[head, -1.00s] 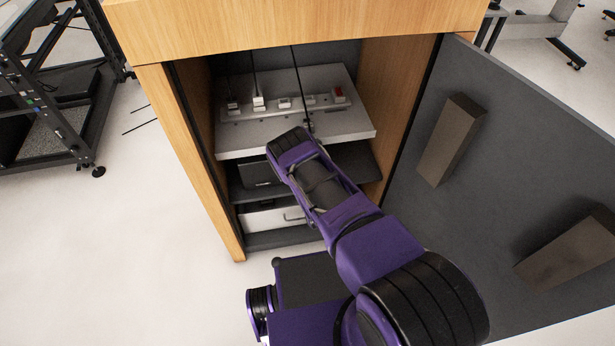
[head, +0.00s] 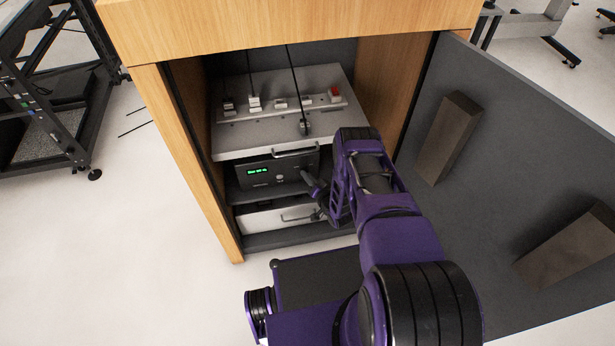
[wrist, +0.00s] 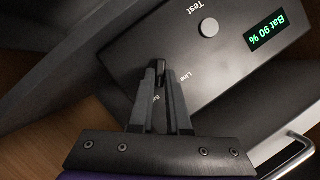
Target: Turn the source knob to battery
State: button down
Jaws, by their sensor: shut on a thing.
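A black device (head: 285,165) with a green display (head: 257,171) stands on the middle shelf of the open cabinet. In the wrist view the display (wrist: 266,33) reads "Bat 90 %", upside down and tilted. The source knob (wrist: 159,68) is a small dark piece at the fingertips, beside the label "Line"; a label starting "Ba" is partly hidden by the fingers. My gripper (wrist: 160,84) is shut on the knob. In the head view my gripper (head: 312,185) reaches the device's right front from the right. I cannot tell exactly which label the knob points to.
A round "Test" button (wrist: 209,27) is on the same panel. Above is a grey shelf (head: 235,142) with several switches; below is a white drawer (head: 262,219). The wooden cabinet side (head: 393,80) and open dark door (head: 480,190) are close on the right.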

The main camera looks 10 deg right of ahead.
jog(key=shift+m+y, duration=0.3)
jog(key=shift+m, duration=0.1)
dwell(0.3)
jog(key=c, duration=0.9)
grip_release()
